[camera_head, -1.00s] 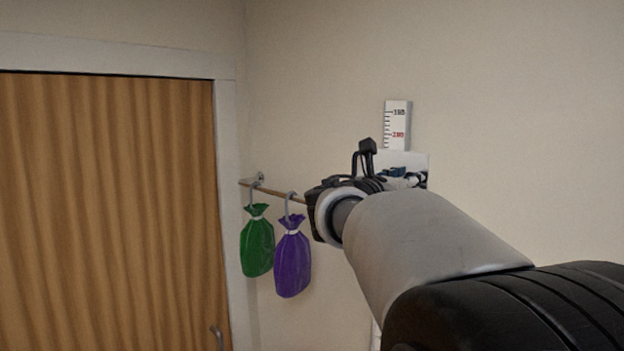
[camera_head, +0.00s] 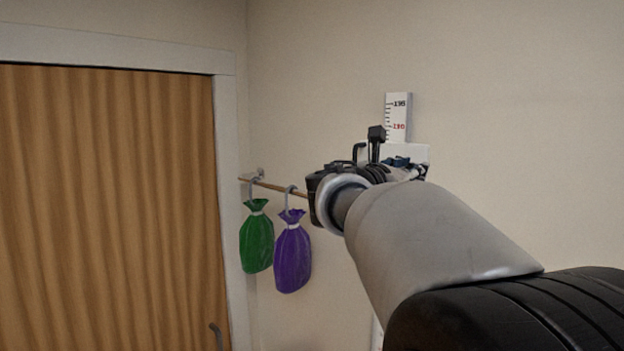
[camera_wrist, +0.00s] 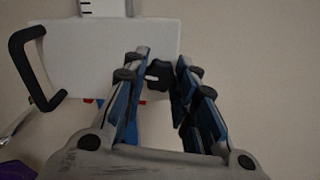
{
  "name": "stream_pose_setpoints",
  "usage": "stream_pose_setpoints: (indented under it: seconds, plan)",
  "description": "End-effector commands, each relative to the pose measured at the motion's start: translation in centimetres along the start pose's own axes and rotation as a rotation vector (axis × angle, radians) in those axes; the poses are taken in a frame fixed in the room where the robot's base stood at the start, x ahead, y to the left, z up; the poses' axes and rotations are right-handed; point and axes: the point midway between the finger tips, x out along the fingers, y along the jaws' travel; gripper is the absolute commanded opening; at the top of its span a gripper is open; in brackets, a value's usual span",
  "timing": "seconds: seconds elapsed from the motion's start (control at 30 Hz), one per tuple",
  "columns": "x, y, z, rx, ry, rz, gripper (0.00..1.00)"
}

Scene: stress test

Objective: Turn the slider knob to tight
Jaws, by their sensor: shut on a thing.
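The slider knob (camera_wrist: 160,73) is black and lobed, with a short white mark on its left side. It sits on the front of a white slider block (camera_wrist: 62,62), which carries a black loop handle (camera_wrist: 38,70) on its left. My gripper (camera_wrist: 163,62) is closed around the knob, one blue-padded finger on each side. In the head view, the white block (camera_head: 418,153) shows behind my gripper (camera_head: 401,163), and my wrist and arm hide the knob.
A white measuring scale (camera_head: 398,118) with black and red numbers rises above the block. To the left, a green bag (camera_head: 257,241) and a purple bag (camera_head: 292,258) hang from a rod (camera_head: 265,185) beside a wooden door (camera_head: 110,210). The wall on the right is bare.

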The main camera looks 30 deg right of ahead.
Motion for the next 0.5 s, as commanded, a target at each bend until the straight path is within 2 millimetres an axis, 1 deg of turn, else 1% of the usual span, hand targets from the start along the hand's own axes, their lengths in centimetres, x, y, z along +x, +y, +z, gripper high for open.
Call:
stream_pose_setpoints:
  seconds: [0.03, 0.5]
  plan:
    - [-0.01, -0.09, -0.39, 0.042, -0.002, 0.001, 0.02]
    - [0.0, -0.09, -0.42, 0.488, -0.002, 0.001, 0.02]
